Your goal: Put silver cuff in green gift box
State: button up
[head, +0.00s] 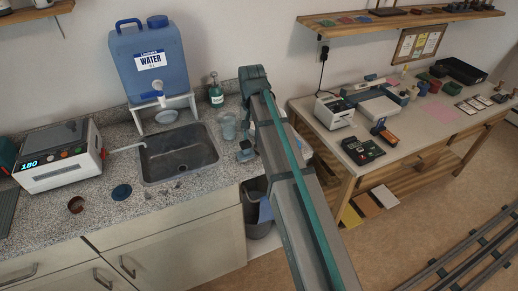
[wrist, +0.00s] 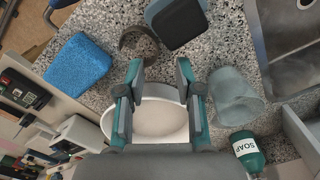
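In the wrist view, a dull grey-brown curved band (wrist: 138,43) lies on the speckled counter, ahead of my fingertips; it looks like the silver cuff. My gripper (wrist: 157,88) is open, with its two fingers apart over a white oval dish (wrist: 158,117). Nothing shows held between the fingers. In the head view my gripper (head: 246,151) is low over the counter, right of the sink, and I cannot make out the cuff there.
A frosted cup (wrist: 235,84) and a soap bottle (wrist: 247,152) stand right of my fingers. A blue sponge (wrist: 78,68) lies left of the band, and a dark-topped blue object (wrist: 178,22) is beside it. The sink (head: 180,153) is left of my arm; a gap separates counter and workbench (head: 350,150).

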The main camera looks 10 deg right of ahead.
aim_at(254, 146)
jog(key=shift+s+d+f+p, duration=0.15)
jog(key=shift+f+p, duration=0.7)
jog(key=shift+f, duration=1.75)
jog(key=shift+c, duration=0.2)
grip_shut()
